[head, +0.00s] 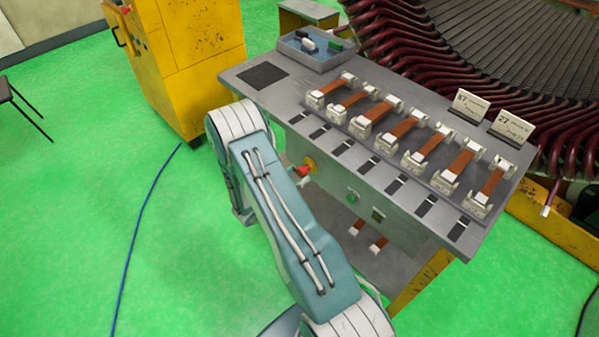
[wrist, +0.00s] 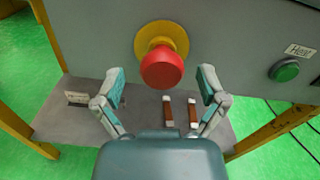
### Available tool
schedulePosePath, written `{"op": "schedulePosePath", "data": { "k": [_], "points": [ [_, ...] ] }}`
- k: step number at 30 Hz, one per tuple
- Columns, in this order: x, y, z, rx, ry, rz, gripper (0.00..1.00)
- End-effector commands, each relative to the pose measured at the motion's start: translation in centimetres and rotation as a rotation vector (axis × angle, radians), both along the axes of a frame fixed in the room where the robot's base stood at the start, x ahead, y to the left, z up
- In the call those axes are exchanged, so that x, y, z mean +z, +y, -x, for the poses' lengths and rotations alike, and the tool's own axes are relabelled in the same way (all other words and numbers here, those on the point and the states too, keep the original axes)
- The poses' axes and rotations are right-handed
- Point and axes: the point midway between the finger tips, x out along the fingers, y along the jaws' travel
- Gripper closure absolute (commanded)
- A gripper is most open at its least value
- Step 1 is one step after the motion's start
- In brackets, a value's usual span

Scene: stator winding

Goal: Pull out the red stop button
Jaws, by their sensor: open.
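The red stop button (wrist: 162,69) is a round red mushroom head on a yellow round base, on the grey front panel of the workbench. In the head view the red button (head: 302,171) shows just right of my arm, partly hidden by it. My gripper (wrist: 160,90) is open in the wrist view, one finger to each side of and below the button. The fingers do not touch it.
A green button (wrist: 285,70) with a label sits on the panel to the right. The bench top (head: 262,98) bears several copper-coloured bars in white holders and a grey tray (head: 322,64). A yellow cabinet (head: 195,60) stands behind left. Green floor on the left is mostly clear.

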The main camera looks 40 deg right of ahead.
Motion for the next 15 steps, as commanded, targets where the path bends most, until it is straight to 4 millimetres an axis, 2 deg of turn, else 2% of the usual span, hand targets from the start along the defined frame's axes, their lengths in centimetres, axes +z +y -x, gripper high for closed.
{"op": "schedulePosePath", "data": {
  "k": [9, 15],
  "points": [
    [-0.1, 6.6, 0.4, 0.007, 0.001, -0.001, 0.09],
    [-0.1, 9.9, 0.6, 0.005, 0.001, 0.0, 0.09]
  ]
}}
